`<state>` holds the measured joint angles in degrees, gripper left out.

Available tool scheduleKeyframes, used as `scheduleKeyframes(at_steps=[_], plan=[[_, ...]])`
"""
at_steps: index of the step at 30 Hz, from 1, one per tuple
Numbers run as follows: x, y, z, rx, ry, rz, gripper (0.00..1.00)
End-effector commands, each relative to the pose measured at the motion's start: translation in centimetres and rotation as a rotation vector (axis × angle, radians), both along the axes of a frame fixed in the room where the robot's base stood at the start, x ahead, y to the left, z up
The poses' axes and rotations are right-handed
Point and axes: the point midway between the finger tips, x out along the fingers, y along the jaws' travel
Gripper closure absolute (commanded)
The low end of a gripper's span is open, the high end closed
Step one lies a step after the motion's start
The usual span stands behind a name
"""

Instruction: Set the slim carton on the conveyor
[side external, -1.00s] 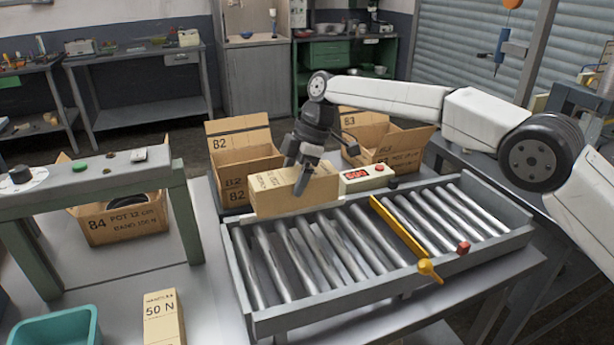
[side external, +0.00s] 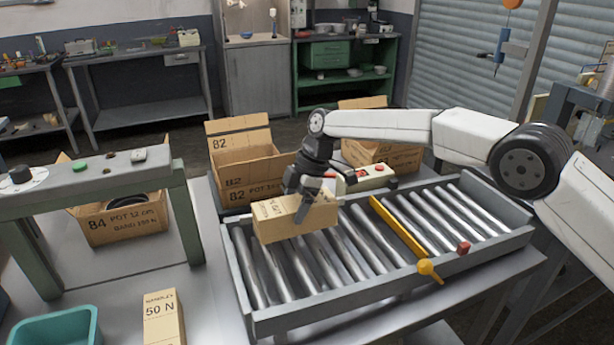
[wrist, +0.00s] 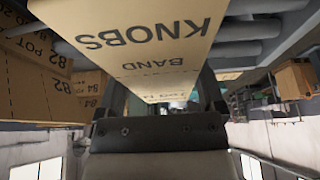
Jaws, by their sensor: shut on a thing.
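My gripper (side external: 307,207) is shut on the slim carton (side external: 280,224), a long tan cardboard box. The carton lies flat-side down over the left rollers of the conveyor (side external: 390,287), near its back left rail. I cannot tell whether its underside touches the rollers. In the wrist view the carton (wrist: 135,38) fills the top middle, with KNOBS and BAND printed on it. The far finger is mostly hidden behind the carton and the near finger.
A yellow stop bar (side external: 400,228) crosses the conveyor; the rollers right of it are clear. Box 82 (side external: 240,160) and another open box (side external: 385,155) stand behind. A HANDLES carton (side external: 163,318) and a teal bin (side external: 55,328) are at front left.

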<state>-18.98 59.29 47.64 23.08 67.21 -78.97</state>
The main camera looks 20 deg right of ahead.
Motion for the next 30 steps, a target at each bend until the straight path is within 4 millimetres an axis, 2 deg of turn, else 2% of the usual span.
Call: scheduleKeyframes(at_steps=[30], plan=[[0.05,0.02,-0.72,0.001,-0.002,0.0,0.88]])
